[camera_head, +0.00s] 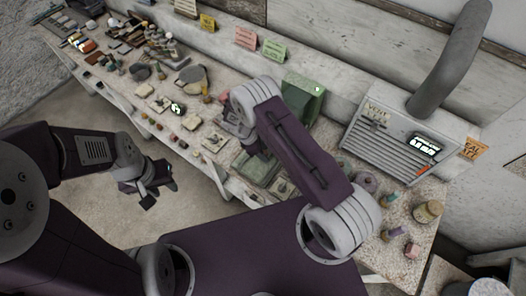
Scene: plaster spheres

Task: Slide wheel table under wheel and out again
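I cannot make out the wheel or its table with certainty. A green box-like housing (304,98) stands on the workbench against the wall, partly hidden behind my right arm. A flat grey-green block (257,170) lies on the bench in front of it, also partly covered by the arm. My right gripper (234,132) is over the bench just left of the green housing. Its fingers are small and partly hidden, so its opening and any contact are unclear. My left gripper (148,190) hangs over the floor in front of the bench, apart from everything; its opening is unclear.
The long speckled workbench (120,92) carries many small tools, bowls and stones at left. A slatted metal unit (401,143) with a lit display and a thick grey duct (450,58) stands at right. Small jars (427,211) sit at the right end. Floor in front is clear.

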